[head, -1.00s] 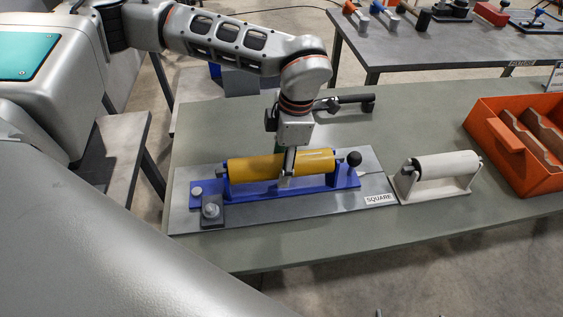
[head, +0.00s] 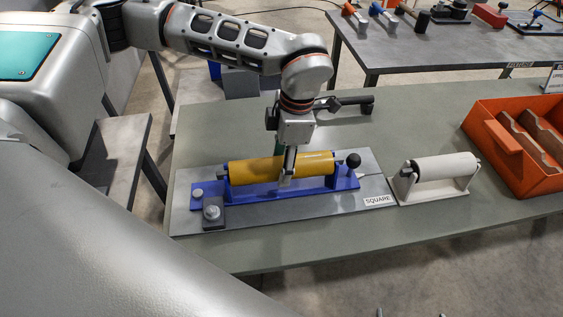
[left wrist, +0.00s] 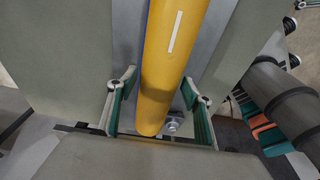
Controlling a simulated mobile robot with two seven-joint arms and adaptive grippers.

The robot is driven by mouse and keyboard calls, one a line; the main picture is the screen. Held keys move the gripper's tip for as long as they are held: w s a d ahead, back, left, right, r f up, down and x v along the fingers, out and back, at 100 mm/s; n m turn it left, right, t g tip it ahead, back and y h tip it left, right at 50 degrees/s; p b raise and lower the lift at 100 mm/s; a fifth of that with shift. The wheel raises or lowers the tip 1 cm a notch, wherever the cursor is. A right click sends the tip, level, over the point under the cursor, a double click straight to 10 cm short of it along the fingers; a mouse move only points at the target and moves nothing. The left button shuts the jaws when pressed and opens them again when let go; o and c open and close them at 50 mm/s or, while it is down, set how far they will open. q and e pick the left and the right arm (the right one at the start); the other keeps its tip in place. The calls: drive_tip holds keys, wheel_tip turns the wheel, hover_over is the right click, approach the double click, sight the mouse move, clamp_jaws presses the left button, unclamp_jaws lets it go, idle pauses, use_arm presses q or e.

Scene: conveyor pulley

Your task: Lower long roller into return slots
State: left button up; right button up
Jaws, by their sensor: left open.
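The long yellow roller (head: 246,172) lies level across the blue frame (head: 318,189), near its end uprights; whether its ends are fully seated in the slots cannot be told. It also runs down the middle of the left wrist view (left wrist: 170,60), with a pale stripe on it. My left gripper (head: 287,180) points down at the roller's middle. Its fingers are spread, one on each side of the roller, with gaps showing in the left wrist view (left wrist: 157,105). The near finger hides a strip of the roller in the head view. My right gripper is out of view.
The frame stands on a grey plate (head: 240,219) labelled SQUARE, with a black-knobbed lever (head: 353,160) at its right. A white roller on a stand (head: 440,172) and an orange bin (head: 540,180) are to the right. The front table strip is clear.

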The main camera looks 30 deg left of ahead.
use_arm(q)
drive_tip(key=shift+w+d+r+p, duration=0.1)
drive_tip(key=shift+d+r+p, duration=0.05)
drive_tip(key=shift+r+p, duration=0.8)
drive_tip(key=shift+r, duration=0.15)
drive_tip(key=o, duration=1)
drive_tip(key=o, duration=0.4)
drive_tip(key=shift+o, duration=0.2)
